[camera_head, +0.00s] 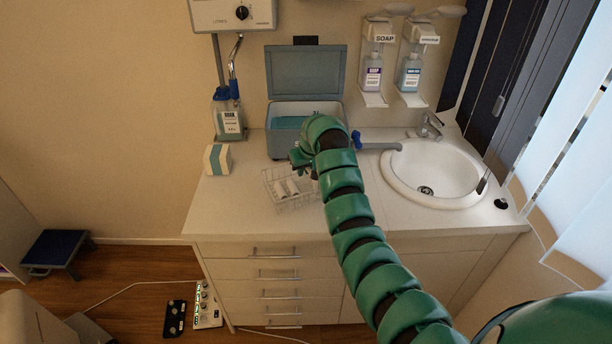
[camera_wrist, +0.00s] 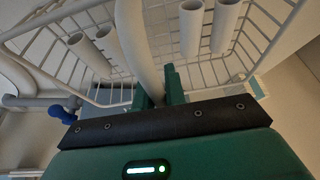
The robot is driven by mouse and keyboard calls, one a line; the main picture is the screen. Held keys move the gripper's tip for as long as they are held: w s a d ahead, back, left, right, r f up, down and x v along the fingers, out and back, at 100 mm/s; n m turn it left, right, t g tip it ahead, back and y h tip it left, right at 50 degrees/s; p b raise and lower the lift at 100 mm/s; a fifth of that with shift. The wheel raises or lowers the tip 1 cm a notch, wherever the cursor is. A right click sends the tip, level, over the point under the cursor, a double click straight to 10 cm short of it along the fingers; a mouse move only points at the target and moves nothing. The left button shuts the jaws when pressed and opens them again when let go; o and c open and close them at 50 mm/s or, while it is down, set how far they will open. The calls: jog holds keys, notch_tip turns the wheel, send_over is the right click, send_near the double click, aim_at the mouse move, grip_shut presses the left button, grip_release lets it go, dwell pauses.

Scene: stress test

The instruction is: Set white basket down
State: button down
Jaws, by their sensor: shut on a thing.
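The white basket (camera_head: 283,199), made of wire, shows in the head view over the front of the white counter (camera_head: 235,222), left of my arm. I cannot tell whether it touches the counter. White tubes (camera_head: 288,188) lie in it. In the wrist view the basket (camera_wrist: 262,45) fills the upper part, with several white tubes (camera_wrist: 191,25) inside. My gripper (camera_wrist: 160,85) is shut on a thick white bar of the basket at its near side. In the head view the gripper (camera_head: 303,160) is mostly hidden by my green arm.
An open grey box (camera_head: 283,147) with blue contents stands behind the basket. A sink (camera_head: 436,172) with a tap is at right. A small white and teal box (camera_head: 217,159) and a bottle (camera_head: 228,119) stand at left. The counter's front left is clear.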

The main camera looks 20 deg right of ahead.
aim_at(305, 182)
jog(key=shift+w+d+f, duration=0.3)
jog(key=shift+f, duration=0.1)
notch_tip(305, 182, down, 3)
jog(key=p, duration=0.2)
jog(key=shift+p, duration=0.35)
jog(key=shift+f, duration=0.2)
jog(key=shift+f, duration=0.1)
jog(key=c, duration=1.5)
grip_release()
jog(key=shift+o, duration=0.2)
